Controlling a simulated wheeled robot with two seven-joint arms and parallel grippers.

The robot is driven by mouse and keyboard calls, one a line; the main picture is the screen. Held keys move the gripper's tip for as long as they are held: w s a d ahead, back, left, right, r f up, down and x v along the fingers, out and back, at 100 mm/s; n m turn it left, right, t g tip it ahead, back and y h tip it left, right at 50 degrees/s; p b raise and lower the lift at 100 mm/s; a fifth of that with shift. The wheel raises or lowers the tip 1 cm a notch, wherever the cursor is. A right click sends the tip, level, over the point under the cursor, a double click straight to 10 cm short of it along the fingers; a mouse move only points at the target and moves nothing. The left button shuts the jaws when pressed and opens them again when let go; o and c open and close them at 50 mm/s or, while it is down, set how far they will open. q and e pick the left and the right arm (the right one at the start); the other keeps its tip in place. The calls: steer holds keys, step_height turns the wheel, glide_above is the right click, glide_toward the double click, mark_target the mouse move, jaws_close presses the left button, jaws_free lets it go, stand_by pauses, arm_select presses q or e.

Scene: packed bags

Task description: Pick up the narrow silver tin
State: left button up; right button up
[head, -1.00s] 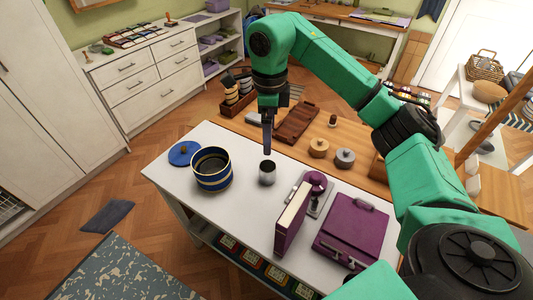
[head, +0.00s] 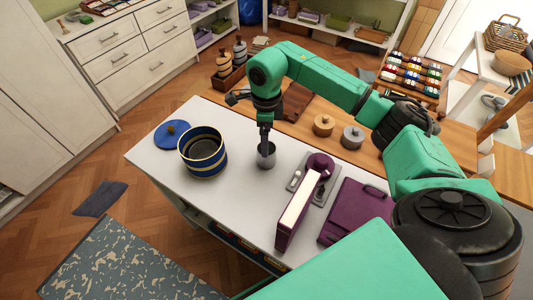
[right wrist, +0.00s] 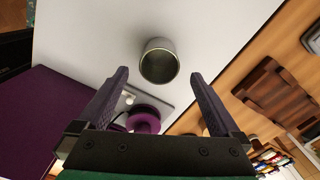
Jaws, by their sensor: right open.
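The narrow silver tin (head: 266,158) stands upright on the white table, right of a blue tin with gold bands. My right gripper (head: 265,138) is just above it in the head view, and its fingers overlap the tin's rim there. In the right wrist view the tin (right wrist: 159,62) is open-topped and hollow, beyond the fingertips and roughly centred between them. My right gripper (right wrist: 160,80) is open, with nothing between its fingers. My left gripper does not show.
The blue banded tin (head: 203,152) and its blue lid (head: 172,134) are at the left. A purple binder (head: 297,212), a purple tape dispenser (head: 320,163) and a purple case (head: 358,210) are at the right.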

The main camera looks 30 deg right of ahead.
step_height(320, 180, down, 4)
steer(key=shift+f+p, duration=0.1)
steer(key=shift+p, duration=0.5)
jaws_close()
